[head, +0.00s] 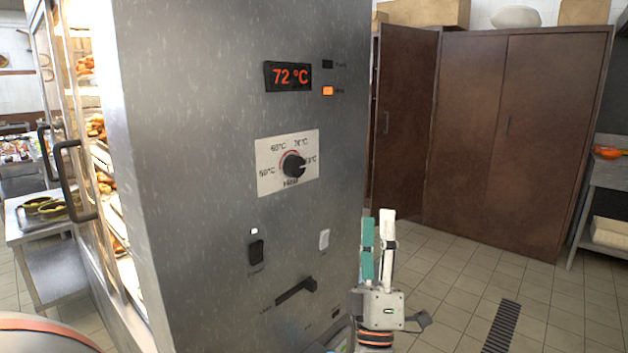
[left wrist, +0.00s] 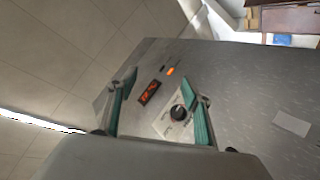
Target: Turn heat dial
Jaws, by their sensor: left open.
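The heat dial (head: 293,165) is a round black knob on a white plate (head: 268,178) with temperature marks, on the side of a grey metal cabinet (head: 200,130). A display (head: 287,76) above it reads 72 °C.
Lit shelves of food (head: 97,125) stand at the left. Brown cupboards (head: 510,130) stand behind right, with free tiled floor (head: 450,265) before them.

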